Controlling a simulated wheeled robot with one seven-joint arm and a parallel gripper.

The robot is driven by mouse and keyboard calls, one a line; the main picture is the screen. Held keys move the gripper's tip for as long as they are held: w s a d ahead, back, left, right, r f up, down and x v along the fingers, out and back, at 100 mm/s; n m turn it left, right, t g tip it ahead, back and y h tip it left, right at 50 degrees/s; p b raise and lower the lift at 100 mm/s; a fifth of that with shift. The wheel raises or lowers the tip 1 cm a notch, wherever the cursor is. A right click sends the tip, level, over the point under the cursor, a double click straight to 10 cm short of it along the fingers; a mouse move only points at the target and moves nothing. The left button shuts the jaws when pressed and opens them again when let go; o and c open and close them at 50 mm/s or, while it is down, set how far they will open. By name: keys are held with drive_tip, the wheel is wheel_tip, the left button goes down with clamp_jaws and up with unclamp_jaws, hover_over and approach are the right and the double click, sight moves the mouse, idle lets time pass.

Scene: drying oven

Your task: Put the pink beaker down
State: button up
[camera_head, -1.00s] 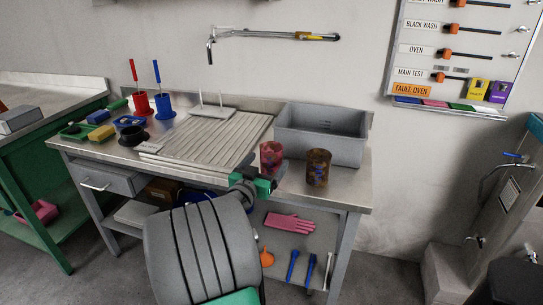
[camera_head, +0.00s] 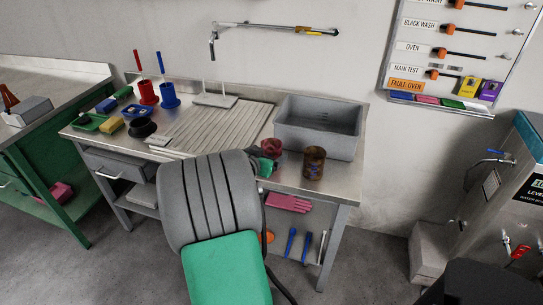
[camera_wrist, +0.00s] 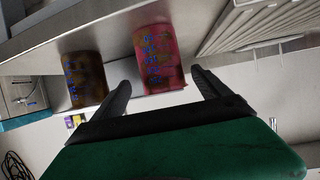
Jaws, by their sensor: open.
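The pink beaker (camera_head: 272,146) stands on the metal worktable, in front of the grey basin; it also shows in the wrist view (camera_wrist: 158,58), where the picture is turned over. My gripper (camera_head: 264,166) is low in front of the beaker and hides its lower part in the head view. In the wrist view my gripper (camera_wrist: 161,80) is open, with one dark fingertip to each side of the beaker's near end. I see gaps between fingers and beaker. How far the beaker reaches in between them is hard to tell.
A brown beaker (camera_head: 314,163) stands close to the right of the pink one. The grey basin (camera_head: 319,130) is behind both. A ribbed draining board (camera_head: 215,128) lies to the left. The table's front edge (camera_head: 310,192) is near, with bare metal right of the brown beaker.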

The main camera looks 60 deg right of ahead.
sight(275, 147)
drive_tip(key=x, duration=0.4)
drive_tip(key=shift+w+d, duration=0.1)
drive_tip(key=shift+d, duration=0.15)
drive_tip(key=shift+r, duration=0.1)
drive_tip(key=shift+c, duration=0.4)
drive_tip(key=c, duration=1.5)
